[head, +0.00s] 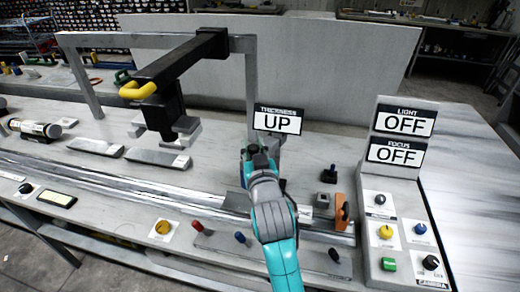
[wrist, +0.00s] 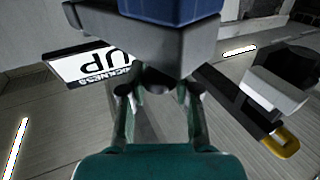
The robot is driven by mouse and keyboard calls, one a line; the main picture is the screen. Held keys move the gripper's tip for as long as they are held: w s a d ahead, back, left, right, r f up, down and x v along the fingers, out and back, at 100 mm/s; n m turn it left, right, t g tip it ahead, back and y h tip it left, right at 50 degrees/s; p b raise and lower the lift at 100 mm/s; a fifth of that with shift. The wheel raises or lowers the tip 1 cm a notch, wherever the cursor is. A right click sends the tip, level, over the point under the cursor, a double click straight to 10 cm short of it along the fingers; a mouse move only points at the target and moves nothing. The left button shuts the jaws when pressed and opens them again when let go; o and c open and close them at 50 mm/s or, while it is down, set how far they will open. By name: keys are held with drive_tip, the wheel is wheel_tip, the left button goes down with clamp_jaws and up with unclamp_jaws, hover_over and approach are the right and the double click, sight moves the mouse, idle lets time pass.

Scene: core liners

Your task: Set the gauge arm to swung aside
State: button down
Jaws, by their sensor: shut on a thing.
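My gripper (head: 258,152) is in front of the upright THICKNESS sign (head: 279,119), which reads UP. In the wrist view my gripper's (wrist: 158,98) fingers stand either side of a dark rounded knob (wrist: 158,78) and are shut on it. The knob sits against a grey block (wrist: 140,45) with a blue part (wrist: 172,9) above it in that view. This looks like the gauge arm, mostly hidden behind my gripper in the head view. The sign shows upside down in the wrist view (wrist: 93,66).
A black overhead arm with a yellow handle (head: 138,91) hangs from a grey frame (head: 83,80) at left. Flat grey plates (head: 157,158) lie below it. At right stands a control panel (head: 403,270) with LIGHT OFF and FOCUS OFF signs. An orange part (head: 341,211) stands right of my arm.

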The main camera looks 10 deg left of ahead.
drive_tip(key=w+a+m+h, duration=0.5)
drive_tip(key=a+m+h, duration=0.1)
drive_tip(key=h, duration=0.6)
drive_tip(key=shift+w+m+t, duration=0.3)
drive_tip(key=shift+m, duration=0.6)
drive_tip(key=shift+f, duration=0.1)
drive_tip(key=c, duration=0.8)
unclamp_jaws()
drive_tip(key=shift+s+a, duration=0.1)
drive_tip(key=v, duration=1.1)
drive_tip(key=shift+s+a, duration=0.15)
drive_tip(key=shift+s, duration=0.2)
